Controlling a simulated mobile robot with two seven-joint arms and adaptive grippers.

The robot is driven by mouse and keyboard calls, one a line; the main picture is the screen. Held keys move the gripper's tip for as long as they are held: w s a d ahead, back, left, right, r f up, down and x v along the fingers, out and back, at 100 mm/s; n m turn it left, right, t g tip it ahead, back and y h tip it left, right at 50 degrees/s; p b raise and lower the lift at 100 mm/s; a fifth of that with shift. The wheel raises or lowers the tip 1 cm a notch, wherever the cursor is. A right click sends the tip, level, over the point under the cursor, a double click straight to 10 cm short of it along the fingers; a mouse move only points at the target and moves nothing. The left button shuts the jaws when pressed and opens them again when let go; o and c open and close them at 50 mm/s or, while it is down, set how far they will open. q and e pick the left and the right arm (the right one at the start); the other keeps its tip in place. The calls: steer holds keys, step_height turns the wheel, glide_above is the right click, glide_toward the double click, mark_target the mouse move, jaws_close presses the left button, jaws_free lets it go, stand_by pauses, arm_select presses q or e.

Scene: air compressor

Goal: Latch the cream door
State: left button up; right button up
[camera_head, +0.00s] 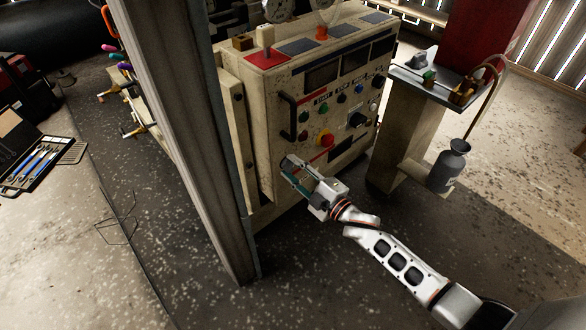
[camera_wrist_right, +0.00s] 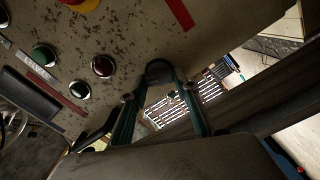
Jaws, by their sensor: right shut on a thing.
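The cream door (camera_head: 345,125) is the worn front panel of the cabinet, with buttons, red strips and a black vertical handle (camera_head: 289,117) near its left edge. In the right wrist view, its speckled face (camera_wrist_right: 125,35) fills the upper left. My right gripper (camera_head: 287,166) is at the lower left of this face, below the handle. In the wrist view its fingers (camera_wrist_right: 159,74) come together around a small dark part by the door's edge. That part is mostly hidden, and I cannot tell what it is. I cannot tell whether the door is flush. My left gripper is out of view.
A grey post (camera_head: 185,130) stands left of the cabinet, close to my right gripper. A small stand (camera_head: 405,125) with a grey bottle (camera_head: 449,167) is to the right. A tool tray (camera_head: 38,163) lies far left. The speckled floor in front is clear.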

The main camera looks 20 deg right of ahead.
steer(key=shift+f+n, duration=0.2)
steer(key=shift+n, duration=0.6)
steer(key=shift+n+b, duration=0.3)
steer(key=shift+n, duration=0.5)
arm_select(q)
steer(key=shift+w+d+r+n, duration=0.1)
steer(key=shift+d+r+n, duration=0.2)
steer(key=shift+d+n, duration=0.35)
arm_select(e)
steer(key=shift+n, duration=1)
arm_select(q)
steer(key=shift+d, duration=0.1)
arm_select(e)
steer(key=o, duration=1.1)
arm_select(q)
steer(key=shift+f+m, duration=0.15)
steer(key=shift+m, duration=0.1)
